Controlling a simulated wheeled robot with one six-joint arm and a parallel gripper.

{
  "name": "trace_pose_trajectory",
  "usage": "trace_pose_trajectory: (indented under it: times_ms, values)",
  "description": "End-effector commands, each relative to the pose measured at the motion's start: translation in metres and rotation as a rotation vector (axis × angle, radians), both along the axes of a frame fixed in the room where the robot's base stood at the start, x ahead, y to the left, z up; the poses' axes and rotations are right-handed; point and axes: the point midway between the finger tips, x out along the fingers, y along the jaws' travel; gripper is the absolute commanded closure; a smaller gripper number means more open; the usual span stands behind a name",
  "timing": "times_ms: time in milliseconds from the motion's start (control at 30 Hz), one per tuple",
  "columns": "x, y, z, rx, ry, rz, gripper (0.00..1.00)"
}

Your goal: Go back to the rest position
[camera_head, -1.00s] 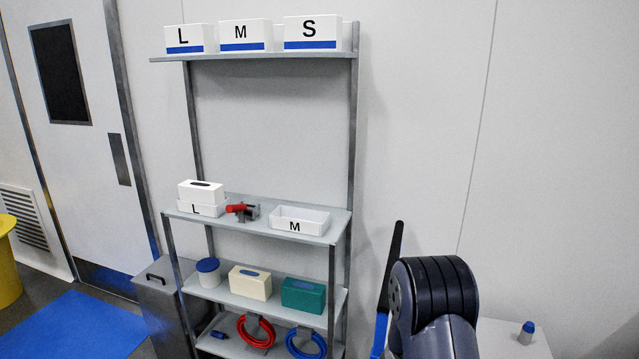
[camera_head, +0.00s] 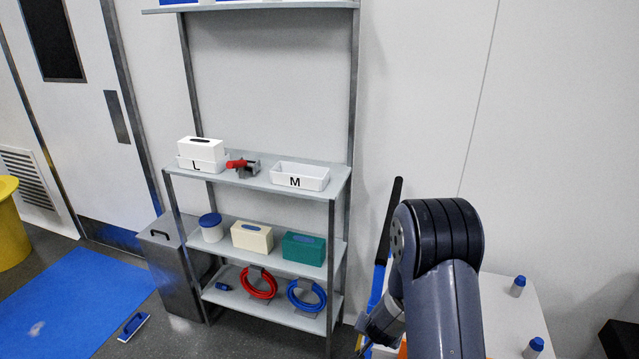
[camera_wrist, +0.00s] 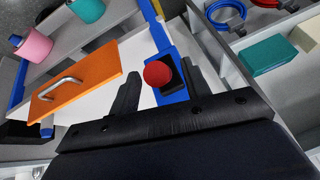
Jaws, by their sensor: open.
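My gripper (camera_wrist: 160,75) shows in the wrist view with its two black fingers spread apart. No object is clasped between them. A red ball (camera_wrist: 157,73) on a black block shows in the gap between the fingers, against a blue upright bar (camera_wrist: 172,92). I cannot tell how far it is from the fingertips. In the head view my arm rises at the lower right. The fingers are not clear there.
An orange panel (camera_wrist: 75,85) with a metal handle lies left of the fingers. In the head view, a grey shelf (camera_head: 250,178) holds bins, boxes and hoses. A dark bar (camera_head: 391,215) stands beside my arm. A white table (camera_head: 507,310) carries blue-capped bottles. A blue mat (camera_head: 75,305) covers floor at left.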

Motion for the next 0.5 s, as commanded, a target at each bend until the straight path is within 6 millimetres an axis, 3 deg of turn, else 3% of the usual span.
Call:
trace_pose_trajectory:
  times_ms: [33,167,500]
  values:
    - [0.005,-0.001,-0.014,0.001,0.002,-0.001,0.55]
    - [0.018,-0.002,-0.035,0.000,0.001,0.000,0.55]
    - [0.016,-0.002,-0.037,-0.023,-0.073,0.000,0.55]
